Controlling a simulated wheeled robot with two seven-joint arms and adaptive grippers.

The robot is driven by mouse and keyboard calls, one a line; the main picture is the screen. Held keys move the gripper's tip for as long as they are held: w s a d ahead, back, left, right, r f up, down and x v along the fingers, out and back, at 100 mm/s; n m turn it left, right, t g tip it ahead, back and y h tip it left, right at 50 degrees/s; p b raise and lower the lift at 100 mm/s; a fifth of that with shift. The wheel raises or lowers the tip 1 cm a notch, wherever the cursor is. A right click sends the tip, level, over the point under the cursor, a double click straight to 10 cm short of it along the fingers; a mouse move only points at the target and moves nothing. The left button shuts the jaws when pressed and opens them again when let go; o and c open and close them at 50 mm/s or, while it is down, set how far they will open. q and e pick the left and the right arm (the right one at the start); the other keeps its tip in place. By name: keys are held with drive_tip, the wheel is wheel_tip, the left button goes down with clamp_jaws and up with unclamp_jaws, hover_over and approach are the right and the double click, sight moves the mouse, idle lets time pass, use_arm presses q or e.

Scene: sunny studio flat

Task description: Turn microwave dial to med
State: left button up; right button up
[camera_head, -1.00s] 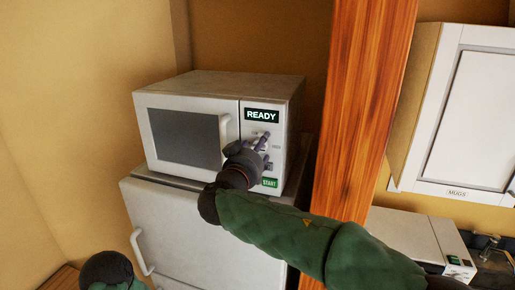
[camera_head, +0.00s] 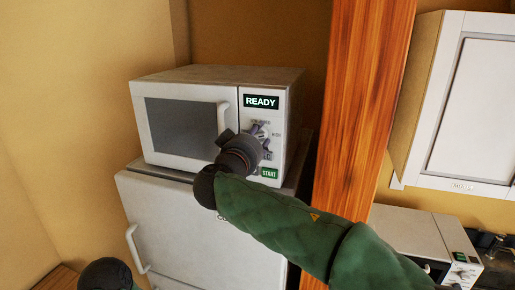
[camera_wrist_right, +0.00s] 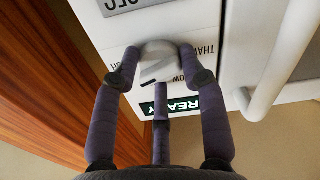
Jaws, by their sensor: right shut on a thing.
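The white microwave (camera_head: 180,128) stands with its door shut and its display reading READY (camera_head: 261,102). Its round pale dial (camera_head: 263,131) sits below the display, partly hidden by my fingers. My right gripper (camera_head: 261,137) is at the dial, shut on it. In the right wrist view, which shows the panel upside down, my right gripper's fingers (camera_wrist_right: 162,75) sit around the dial (camera_wrist_right: 158,52). A short dark mark shows on the dial's lower edge there. Labels around it are partly covered; THAW is partly readable, MED is not clearly readable.
The microwave rests on a white fridge (camera_head: 200,235). A green START button (camera_head: 269,173) is just below the dial, and the door handle (camera_head: 223,117) is left of it. A wooden post (camera_head: 362,100) stands close on the right, beside my right forearm.

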drive_tip(key=n+b, duration=0.2)
drive_tip(key=n, duration=0.1)
drive_tip(key=shift+r+n, duration=0.25)
drive_tip(key=shift+n, duration=0.05)
drive_tip(key=shift+r+n+b, duration=0.1)
drive_tip(key=shift+n+b, duration=0.4)
drive_tip(key=shift+n, duration=1.5)
drive_tip(key=shift+a, duration=0.1)
drive_tip(key=o, duration=1.1)
drive_tip(key=shift+c, duration=0.2)
drive_tip(key=shift+o, duration=0.3)
drive_tip(key=shift+w+a+f, duration=0.15)
drive_tip(key=shift+f, duration=0.05)
